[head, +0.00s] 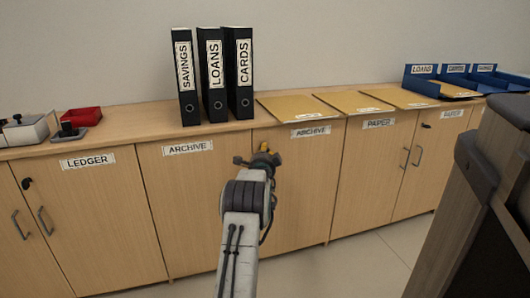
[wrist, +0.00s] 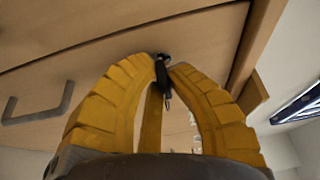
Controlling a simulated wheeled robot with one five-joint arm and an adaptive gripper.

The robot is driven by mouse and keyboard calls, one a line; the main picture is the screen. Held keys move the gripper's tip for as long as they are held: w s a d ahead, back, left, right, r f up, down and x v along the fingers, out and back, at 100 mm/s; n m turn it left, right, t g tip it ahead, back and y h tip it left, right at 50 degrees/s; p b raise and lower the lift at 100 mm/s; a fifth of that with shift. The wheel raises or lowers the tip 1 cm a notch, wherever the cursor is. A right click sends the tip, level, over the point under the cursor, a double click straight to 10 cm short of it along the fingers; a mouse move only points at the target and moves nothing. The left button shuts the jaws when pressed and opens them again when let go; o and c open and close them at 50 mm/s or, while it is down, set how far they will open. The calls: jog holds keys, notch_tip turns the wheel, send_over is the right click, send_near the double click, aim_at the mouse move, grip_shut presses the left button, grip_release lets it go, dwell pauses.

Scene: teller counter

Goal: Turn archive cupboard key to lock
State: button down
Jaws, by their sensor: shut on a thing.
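The archive cupboard has two light wood doors, a left one (head: 190,205) and a right one (head: 300,195), each with a white ARCHIVE label. My gripper (head: 264,150) is at the upper part of these doors, near the seam between them. In the wrist view, the yellow fingers of my gripper (wrist: 164,72) are shut on a small dark key (wrist: 161,68) at the door face. The key's lower end hangs below the fingertips. In the head view my arm and gripper hide the key and lock. The exact angle of the key is hard to tell.
A metal door handle (wrist: 40,108) shows left in the wrist view. Black binders (head: 212,80) stand on the counter above, beside flat tan folders (head: 300,107). Blue trays (head: 465,80) are at right. A dark-topped desk (head: 470,200) stands close at right.

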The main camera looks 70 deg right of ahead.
jog(key=shift+n+h, duration=0.6)
jog(key=shift+n, duration=0.7)
jog(key=c, duration=1.2)
grip_release()
jog(key=shift+a, duration=0.15)
jog(key=shift+v, duration=5.85)
